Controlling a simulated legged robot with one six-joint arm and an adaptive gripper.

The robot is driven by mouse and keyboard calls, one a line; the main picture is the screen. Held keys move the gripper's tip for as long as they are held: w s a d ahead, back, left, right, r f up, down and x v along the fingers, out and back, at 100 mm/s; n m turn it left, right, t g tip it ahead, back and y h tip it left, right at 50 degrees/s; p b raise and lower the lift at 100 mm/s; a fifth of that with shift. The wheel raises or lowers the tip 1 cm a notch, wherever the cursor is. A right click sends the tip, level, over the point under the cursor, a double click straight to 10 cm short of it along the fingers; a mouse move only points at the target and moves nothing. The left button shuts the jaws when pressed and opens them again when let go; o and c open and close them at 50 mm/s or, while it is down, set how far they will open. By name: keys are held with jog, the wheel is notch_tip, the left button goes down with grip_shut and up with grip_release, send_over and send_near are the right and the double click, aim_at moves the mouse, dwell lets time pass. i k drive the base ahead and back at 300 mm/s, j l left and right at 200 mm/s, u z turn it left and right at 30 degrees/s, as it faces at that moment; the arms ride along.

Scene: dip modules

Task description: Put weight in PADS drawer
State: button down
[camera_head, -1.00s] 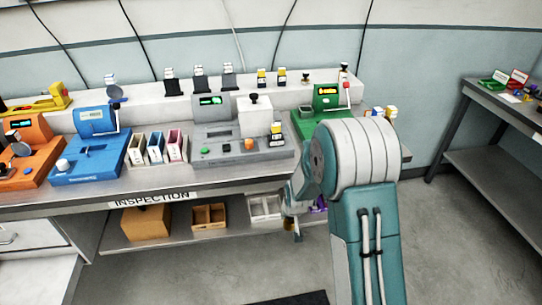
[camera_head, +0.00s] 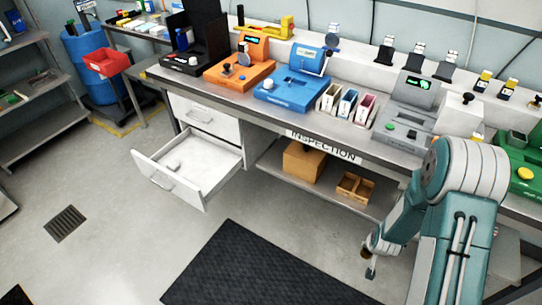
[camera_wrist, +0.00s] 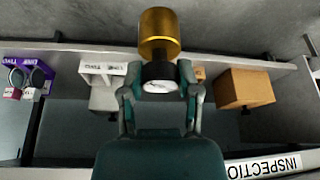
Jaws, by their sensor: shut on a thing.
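The weight (camera_wrist: 160,32) is a brass cylinder with a dark, pale-faced end, seen in the wrist view. My gripper (camera_wrist: 160,80) is shut on its dark end. In the head view my gripper (camera_head: 370,262) hangs low at the right, in front of the inspection bench and above the floor; the weight is mostly hidden there. A white drawer (camera_head: 168,185) under the bench's left part is pulled open, far to the left of my gripper. The upper drawer (camera_head: 203,118) is shut. No PADS label is readable.
The bench (camera_head: 290,125) carries orange, blue, grey and green devices. Its lower shelf (camera_head: 325,190) holds a cardboard box (camera_head: 303,160) and a divided wooden tray (camera_head: 355,187). A black mat (camera_head: 250,270) lies on clear floor between the drawer and my arm.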

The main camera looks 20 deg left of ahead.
aim_at(198, 181)
jog(key=i+j+u, duration=0.15)
jog(key=j, duration=0.2)
jog(key=j+u, duration=0.15)
jog(key=j, duration=0.25)
jog(key=i+j+u, duration=0.3)
jog(key=j, duration=0.35)
jog(key=i+j, duration=0.2)
jog(key=j, duration=0.2)
jog(key=i+j, duration=0.2)
jog(key=j, duration=0.15)
jog(key=i+j, duration=0.2)
jog(key=j, duration=0.2)
jog(key=i+j+u, duration=0.1)
jog(key=j, duration=0.3)
jog(key=i+j, duration=0.3)
jog(key=j, duration=0.1)
